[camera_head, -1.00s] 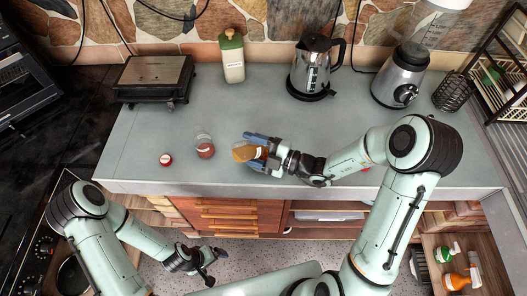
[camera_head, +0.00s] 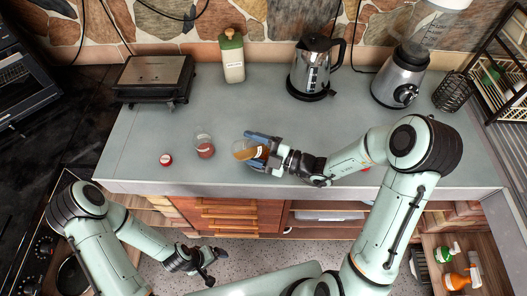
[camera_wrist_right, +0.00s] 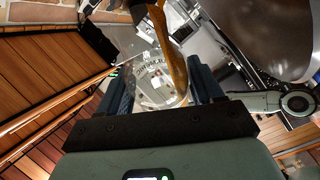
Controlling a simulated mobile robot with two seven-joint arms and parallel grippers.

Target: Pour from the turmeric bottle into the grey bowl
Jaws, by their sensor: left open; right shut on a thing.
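The turmeric bottle (camera_head: 245,149), clear with yellow-brown contents, lies tilted in my right gripper (camera_head: 262,151) above the counter's front part. The right gripper is shut on it. In the right wrist view the clear bottle (camera_wrist_right: 155,82) sits between the two fingers, with the yellow-brown contents (camera_wrist_right: 175,55) along one side. My left gripper (camera_head: 207,268) is open and empty, low in front of the counter. I cannot make out a grey bowl for certain in either view. A large grey-brown round surface (camera_wrist_right: 272,30) shows in the wrist view; I cannot tell what it is.
A small clear jar with red-brown contents (camera_head: 205,149) and a red lid (camera_head: 166,159) are left of the bottle. The middle counter is clear.

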